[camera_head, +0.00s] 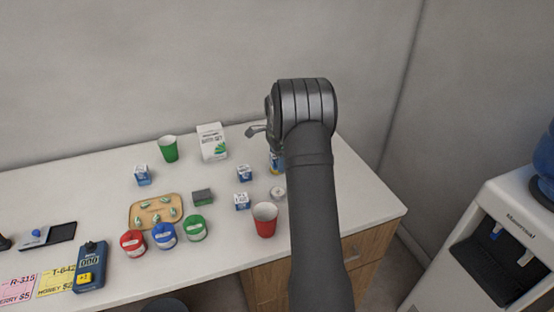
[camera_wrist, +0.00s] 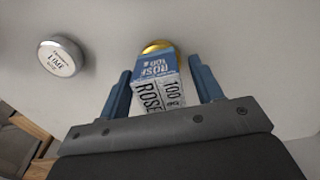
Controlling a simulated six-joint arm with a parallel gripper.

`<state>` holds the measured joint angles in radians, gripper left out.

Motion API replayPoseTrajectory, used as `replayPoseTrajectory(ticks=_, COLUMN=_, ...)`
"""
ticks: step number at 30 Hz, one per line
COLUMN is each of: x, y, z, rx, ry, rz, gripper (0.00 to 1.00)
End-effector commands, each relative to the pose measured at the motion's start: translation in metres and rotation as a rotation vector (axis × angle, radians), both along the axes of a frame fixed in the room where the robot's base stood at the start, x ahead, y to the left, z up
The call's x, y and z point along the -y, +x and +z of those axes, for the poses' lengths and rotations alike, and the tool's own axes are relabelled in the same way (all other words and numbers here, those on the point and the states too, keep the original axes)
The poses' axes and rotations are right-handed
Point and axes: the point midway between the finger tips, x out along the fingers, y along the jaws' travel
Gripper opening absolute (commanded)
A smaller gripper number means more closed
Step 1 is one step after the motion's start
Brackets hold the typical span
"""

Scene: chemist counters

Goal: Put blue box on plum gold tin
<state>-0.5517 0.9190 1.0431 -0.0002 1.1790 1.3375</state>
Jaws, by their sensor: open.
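A blue and white box marked ROSE (camera_wrist: 155,68) sits between the spread fingers of my gripper (camera_wrist: 158,70) in the wrist view. A gold tin (camera_wrist: 158,45) shows as a rounded rim just behind the box. The box appears to stand on it, but most of the tin is hidden and its label cannot be read. In the head view my gripper (camera_head: 257,131) is mostly hidden by my arm. Part of the blue box (camera_head: 276,158) shows beside the arm. The gripper is open, with a finger on each side of the box.
A silver LIME tin (camera_wrist: 60,58) lies left of the box. A red cup (camera_head: 265,220) and small blue-white boxes (camera_head: 244,173) stand nearby. A green cup (camera_head: 168,149) and white carton (camera_head: 212,142) stand at the back. Coloured jars (camera_head: 164,236) line the front. The right counter end is clear.

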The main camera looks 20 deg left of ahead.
Motion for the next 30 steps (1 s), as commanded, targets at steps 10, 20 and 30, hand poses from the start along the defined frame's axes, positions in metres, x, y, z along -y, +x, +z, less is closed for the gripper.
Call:
replayPoseTrajectory(ticks=10, x=0.000, y=0.001, z=0.043, rx=0.004, ry=0.002, rz=0.000, gripper=0.60)
replayPoseTrajectory(ticks=20, x=0.000, y=0.001, z=0.107, rx=0.003, ry=0.001, rz=0.000, gripper=0.60)
replayPoseTrajectory(ticks=30, x=0.000, y=0.000, z=0.124, rx=0.000, ry=0.000, rz=0.000, gripper=0.60)
